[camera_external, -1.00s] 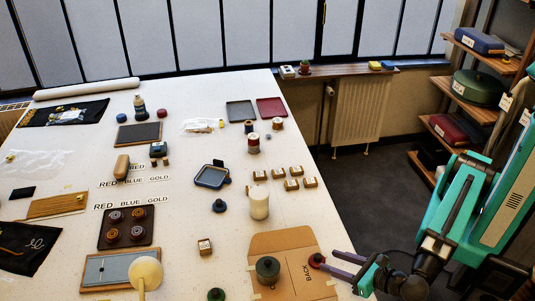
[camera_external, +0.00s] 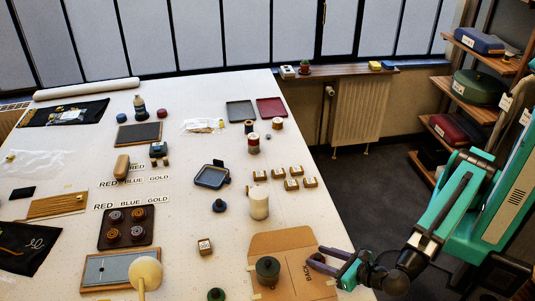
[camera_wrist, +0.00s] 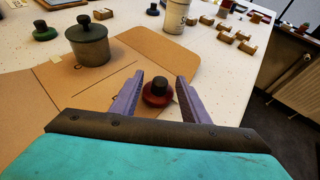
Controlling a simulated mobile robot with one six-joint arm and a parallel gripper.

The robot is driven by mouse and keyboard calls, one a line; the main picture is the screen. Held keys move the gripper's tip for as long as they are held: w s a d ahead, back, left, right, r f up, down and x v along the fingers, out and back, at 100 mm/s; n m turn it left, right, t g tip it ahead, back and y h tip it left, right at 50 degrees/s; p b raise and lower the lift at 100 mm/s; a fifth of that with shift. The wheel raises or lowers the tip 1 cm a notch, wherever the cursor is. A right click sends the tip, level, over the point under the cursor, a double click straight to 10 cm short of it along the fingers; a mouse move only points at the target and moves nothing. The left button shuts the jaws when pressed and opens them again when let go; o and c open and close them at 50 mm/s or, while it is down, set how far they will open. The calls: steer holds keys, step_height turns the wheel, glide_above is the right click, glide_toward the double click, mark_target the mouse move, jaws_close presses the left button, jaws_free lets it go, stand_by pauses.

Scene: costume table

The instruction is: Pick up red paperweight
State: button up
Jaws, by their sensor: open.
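The red paperweight (camera_wrist: 157,95) is a low red disc with a dark knob on top. In the wrist view it sits on the brown cardboard between the two purple fingers of my gripper (camera_wrist: 158,92), close to their tips. The fingers are open, with a visible gap on either side of the knob. In the external view my gripper (camera_external: 325,259) is low at the right edge of the cardboard, and the paperweight (camera_external: 316,259) is mostly hidden by the fingers.
The cardboard sheet (camera_external: 290,245) lies at the table's front right edge.

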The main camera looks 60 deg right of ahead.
steer(key=shift+w+d+f, duration=0.1)
steer(key=shift+w+f, duration=0.15)
steer(key=shift+w, duration=0.4)
jaws_close()
